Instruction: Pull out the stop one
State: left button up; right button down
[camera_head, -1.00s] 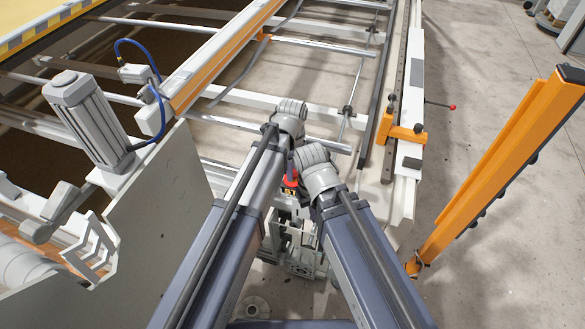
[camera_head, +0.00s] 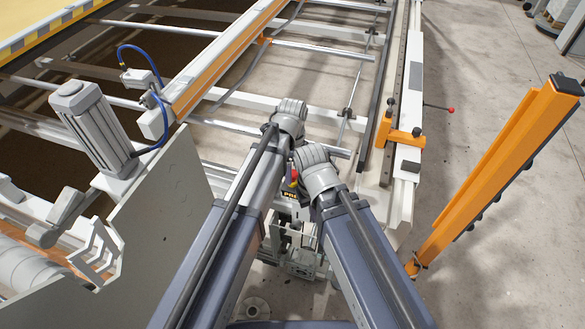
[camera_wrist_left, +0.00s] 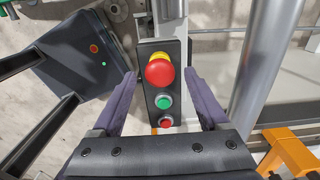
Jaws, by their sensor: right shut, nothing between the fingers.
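In the left wrist view, a black control panel (camera_wrist_left: 147,92) on a grey post carries a large red mushroom button with a yellow collar (camera_wrist_left: 160,72), a green button (camera_wrist_left: 163,101) and a small red button (camera_wrist_left: 166,121). My left gripper (camera_wrist_left: 160,78) is open, its purple fingers on either side of the panel with nothing between them held. I cannot tell how far the fingertips are from the large red button. A bit of red (camera_head: 293,174) shows between my wrists in the head view. My right gripper (camera_head: 316,160) is lower; its wrist hides its fingers.
A dark box with two small lights (camera_wrist_left: 90,55) is left of the panel. A metal pole (camera_wrist_left: 265,60) stands to its right. A grey sheet-metal guard (camera_head: 150,230) is left of my arms, an orange post (camera_head: 500,170) to the right.

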aim_at(293, 173)
pick_arm(q)
notch_tip(293, 173, up, 8)
jog(key=p, duration=0.8)
jog(key=shift+f, duration=0.1)
jog(key=shift+a, duration=0.1)
jog(key=s+a+n, duration=0.5)
jog(key=a+n, duration=0.3)
jog(key=n, duration=0.3)
jog(key=s+a+n, duration=0.5)
jog(key=a+n, duration=0.4)
jog(key=n, duration=0.1)
jog(key=s+d+m, duration=0.1)
jog(key=s+d, duration=0.2)
jog(key=d, duration=0.2)
jog(key=s+d+m+y, duration=0.1)
jog(key=s+d+m, duration=0.1)
jog(key=d, duration=0.4)
jog(key=shift+s+d, duration=0.2)
jog(key=shift+s, duration=0.3)
jog(key=shift+c, duration=0.3)
